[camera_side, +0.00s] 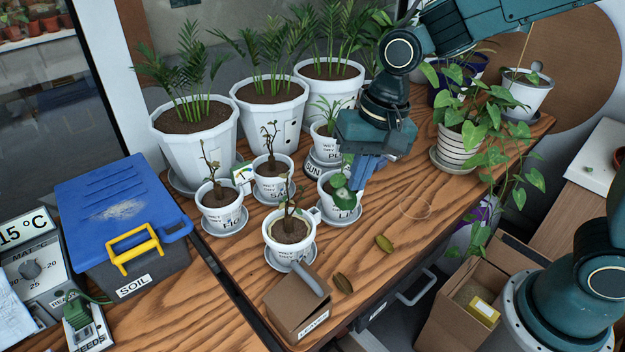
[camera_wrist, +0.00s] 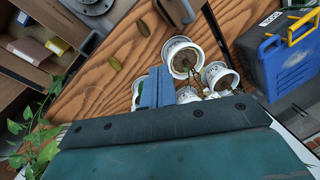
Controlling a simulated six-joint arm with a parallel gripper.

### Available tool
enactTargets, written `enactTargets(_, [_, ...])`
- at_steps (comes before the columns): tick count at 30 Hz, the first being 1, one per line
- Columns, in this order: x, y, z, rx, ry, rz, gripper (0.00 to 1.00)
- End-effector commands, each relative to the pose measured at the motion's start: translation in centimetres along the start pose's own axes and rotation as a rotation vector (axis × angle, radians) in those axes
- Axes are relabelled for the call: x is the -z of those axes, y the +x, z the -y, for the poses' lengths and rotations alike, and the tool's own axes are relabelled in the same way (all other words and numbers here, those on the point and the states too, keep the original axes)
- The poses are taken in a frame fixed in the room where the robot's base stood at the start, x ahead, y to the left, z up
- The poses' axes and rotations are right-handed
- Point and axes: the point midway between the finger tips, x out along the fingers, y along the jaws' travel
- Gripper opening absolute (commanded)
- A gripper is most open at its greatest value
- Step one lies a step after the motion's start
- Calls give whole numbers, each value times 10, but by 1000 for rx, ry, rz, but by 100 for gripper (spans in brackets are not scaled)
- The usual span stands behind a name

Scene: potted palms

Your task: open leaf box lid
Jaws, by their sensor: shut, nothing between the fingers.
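The leaf box (camera_side: 284,312) is a small brown box with a partly readable label, at the front edge of the wooden table. Its brown lid (camera_side: 296,290) looks shut and carries a curved grey handle (camera_side: 313,279). The box also shows in part at the top of the wrist view (camera_wrist: 176,10). My gripper (camera_side: 357,184) is shut and empty, fingers pointing down, behind and to the right of the box, over or beside a small leafy pot. Its blue fingers also show in the wrist view (camera_wrist: 157,80).
Two dry leaves (camera_side: 343,283) (camera_side: 384,243) lie on the table right of the box. A potted seedling (camera_side: 290,238) stands just behind the box, with several small pots further back. A blue-lidded soil bin (camera_side: 121,212) is at left. The table's right front is mostly clear.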

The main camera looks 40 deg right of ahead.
Motion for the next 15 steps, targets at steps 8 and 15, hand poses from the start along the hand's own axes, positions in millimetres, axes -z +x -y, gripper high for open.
enactTargets(8, [-4,-15,-6,14,-179,-18,0])
enactTargets(15, [-8,-24,-10,20,-306,-30,0])
